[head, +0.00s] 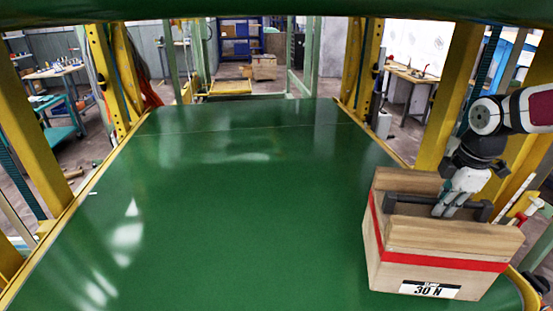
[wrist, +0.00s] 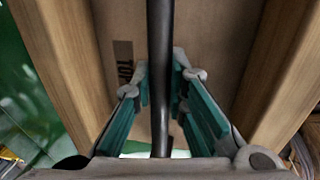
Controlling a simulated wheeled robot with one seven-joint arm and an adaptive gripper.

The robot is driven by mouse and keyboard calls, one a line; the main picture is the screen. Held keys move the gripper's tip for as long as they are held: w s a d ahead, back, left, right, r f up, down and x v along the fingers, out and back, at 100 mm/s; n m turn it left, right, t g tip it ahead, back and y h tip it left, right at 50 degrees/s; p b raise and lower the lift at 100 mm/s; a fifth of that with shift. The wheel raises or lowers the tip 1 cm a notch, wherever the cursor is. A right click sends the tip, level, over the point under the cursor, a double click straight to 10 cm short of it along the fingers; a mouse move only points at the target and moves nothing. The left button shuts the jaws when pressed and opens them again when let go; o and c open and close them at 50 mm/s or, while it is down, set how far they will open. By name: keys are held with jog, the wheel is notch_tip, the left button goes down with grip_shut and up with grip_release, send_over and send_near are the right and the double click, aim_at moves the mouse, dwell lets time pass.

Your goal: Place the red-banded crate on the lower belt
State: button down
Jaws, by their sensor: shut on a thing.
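The red-banded crate (head: 435,245) is wooden, with a red stripe, a dark handle bar and a "30 N" label on its near face. In the head view it is at the lower right, over the right part of the green belt (head: 220,220). I cannot tell if its base touches the belt. My gripper (head: 448,208) is shut on the crate's handle. In the wrist view the dark handle bar (wrist: 160,60) runs between the teal-padded fingers of my gripper (wrist: 160,95), with the crate's wooden walls (wrist: 70,60) on both sides. The crate's underside is hidden.
Yellow posts (head: 108,80) and yellow side rails (head: 50,240) frame the belt. A dark green surface (head: 250,8) crosses overhead. The belt's middle and left are clear. Another crate (head: 264,68) stands far behind, and workbenches stand on both sides.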

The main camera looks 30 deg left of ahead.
jog(key=shift+w+a+n+b, duration=0.3)
jog(key=shift+n+b, duration=0.25)
jog(key=shift+n, duration=0.45)
jog(key=shift+a+r+n+y+b, duration=0.2)
jog(key=shift+n+y+b, duration=0.2)
jog(key=shift+n, duration=0.4)
jog(key=w+a+f, duration=0.1)
jog(key=a+f, duration=0.1)
jog(key=a, duration=0.6)
jog(key=w+a+f, duration=0.1)
jog(key=a+f, duration=0.2)
jog(key=a, duration=0.4)
jog(key=shift+w+a, duration=0.25)
jog(key=shift+a, duration=0.15)
jog(key=c, duration=1.6)
grip_release()
jog(key=shift+f, duration=0.1)
